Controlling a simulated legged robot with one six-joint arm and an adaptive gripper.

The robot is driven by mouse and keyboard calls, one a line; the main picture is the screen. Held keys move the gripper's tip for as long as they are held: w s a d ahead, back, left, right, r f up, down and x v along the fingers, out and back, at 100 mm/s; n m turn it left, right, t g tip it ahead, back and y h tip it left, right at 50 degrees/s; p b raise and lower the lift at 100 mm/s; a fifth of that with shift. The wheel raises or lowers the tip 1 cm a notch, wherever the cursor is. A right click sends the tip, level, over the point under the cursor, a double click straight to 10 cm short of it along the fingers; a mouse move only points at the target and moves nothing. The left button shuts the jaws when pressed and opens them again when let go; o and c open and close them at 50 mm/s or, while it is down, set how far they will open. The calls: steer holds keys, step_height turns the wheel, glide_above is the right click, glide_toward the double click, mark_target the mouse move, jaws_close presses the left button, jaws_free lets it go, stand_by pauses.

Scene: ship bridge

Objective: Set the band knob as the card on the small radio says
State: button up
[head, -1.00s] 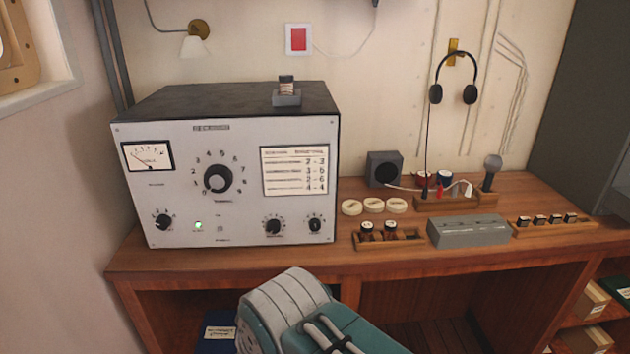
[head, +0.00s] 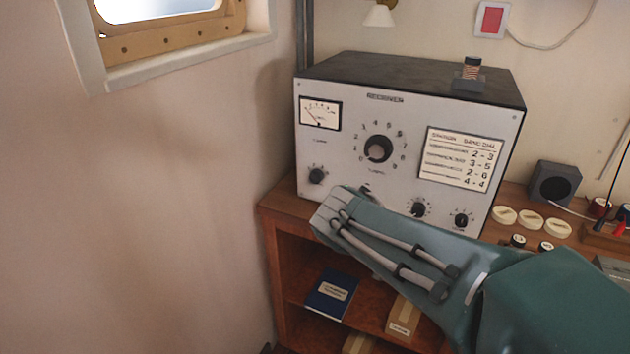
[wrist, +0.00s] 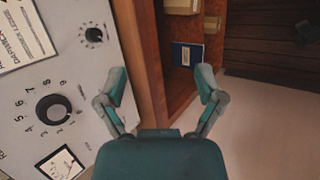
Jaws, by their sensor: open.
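The grey receiver (head: 340,165) stands on the wooden desk. Its printed card (head: 460,158) is headed by a station and band line, with rows 2-3, 3-5, 2-6 and 4-4. A large numbered knob (head: 378,149) sits mid-panel; it also shows in the wrist view (wrist: 54,109). Small knobs are at the lower left (head: 316,176), lower middle (head: 418,209) and lower right (head: 461,220); their labels are too small to read. My gripper (wrist: 160,78) is open and empty. In the head view my arm crosses the panel's lower edge. I cannot identify a separate small radio.
A dark block with a striped coil (head: 470,72) sits on the receiver. A speaker box (head: 555,183) and pale discs (head: 530,219) are on the desk to the right. A blue book (head: 331,294) lies on the shelf below. The wall (head: 150,200) is close on the left.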

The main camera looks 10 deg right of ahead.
steer(key=w+n+t+h, duration=0.2)
steer(key=w+n+h, duration=0.3)
steer(key=w, duration=0.4)
steer(key=n+t+y, duration=0.1)
steer(key=n+t, duration=0.8)
steer(key=n, duration=0.6)
glide_toward(314, 179)
steer(key=x, duration=0.9)
steer(key=shift+w+d, duration=0.15)
steer(key=shift+w, duration=0.05)
steer(key=c, duration=1.2)
